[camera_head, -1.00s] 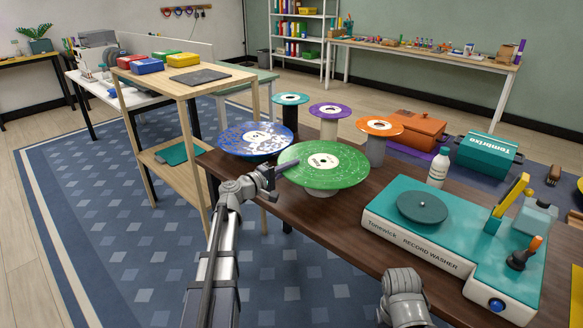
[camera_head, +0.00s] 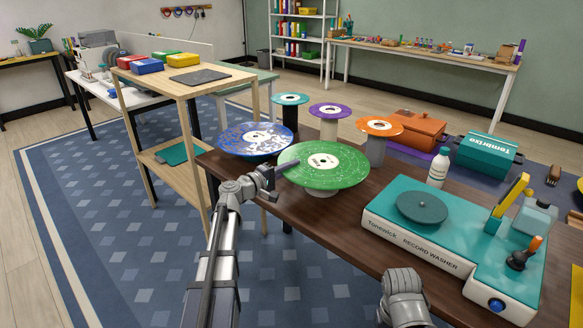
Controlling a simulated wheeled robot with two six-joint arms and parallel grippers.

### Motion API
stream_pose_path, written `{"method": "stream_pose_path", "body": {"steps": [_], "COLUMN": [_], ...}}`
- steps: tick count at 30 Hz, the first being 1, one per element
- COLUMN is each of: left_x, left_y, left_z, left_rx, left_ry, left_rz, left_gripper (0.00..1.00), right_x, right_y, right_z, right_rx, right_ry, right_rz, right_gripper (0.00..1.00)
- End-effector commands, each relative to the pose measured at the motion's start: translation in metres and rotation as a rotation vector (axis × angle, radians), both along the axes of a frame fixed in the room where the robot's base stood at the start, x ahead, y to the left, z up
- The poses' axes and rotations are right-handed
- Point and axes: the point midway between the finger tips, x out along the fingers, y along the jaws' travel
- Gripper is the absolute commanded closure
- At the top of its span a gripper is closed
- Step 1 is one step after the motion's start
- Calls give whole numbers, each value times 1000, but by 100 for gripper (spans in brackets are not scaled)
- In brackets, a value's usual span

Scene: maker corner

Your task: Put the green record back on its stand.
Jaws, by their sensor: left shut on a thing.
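The green record (camera_head: 345,172) lies about level at the front of the group of stands. A pale round stand base (camera_head: 321,193) shows under it. The record hides the stand's top, so I cannot tell whether the record rests fully on it. My left gripper (camera_head: 280,171) is at the record's left edge, shut on the rim. My right arm (camera_head: 403,298) shows only in part at the bottom. Its gripper fingers are not visible.
A blue speckled record (camera_head: 240,138) lies just behind left. Smaller teal (camera_head: 290,99), purple (camera_head: 330,111) and orange (camera_head: 380,127) discs stand behind. The record washer (camera_head: 421,235) and a white bottle (camera_head: 438,168) are to the right. Brown table (camera_head: 330,220) is clear in front.

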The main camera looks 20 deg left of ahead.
Motion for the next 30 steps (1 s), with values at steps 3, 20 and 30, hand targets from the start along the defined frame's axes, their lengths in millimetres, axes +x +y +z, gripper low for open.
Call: {"method": "stream_pose_path", "body": {"steps": [3, 20, 30], "left_x": [0, 0, 0], "left_y": [0, 0, 0], "left_z": [0, -6, -10], "left_rx": [-1, -1, -1], "left_ry": [0, 0, 0], "left_rz": [0, 0, 0], "left_gripper": [100, 100, 100], "right_x": [0, 0, 0], "right_y": [0, 0, 0], "right_z": [0, -6, -10], "right_rx": [0, 0, 0], "right_ry": [0, 0, 0], "right_rz": [0, 0, 0], "right_gripper": [100, 100, 100]}}
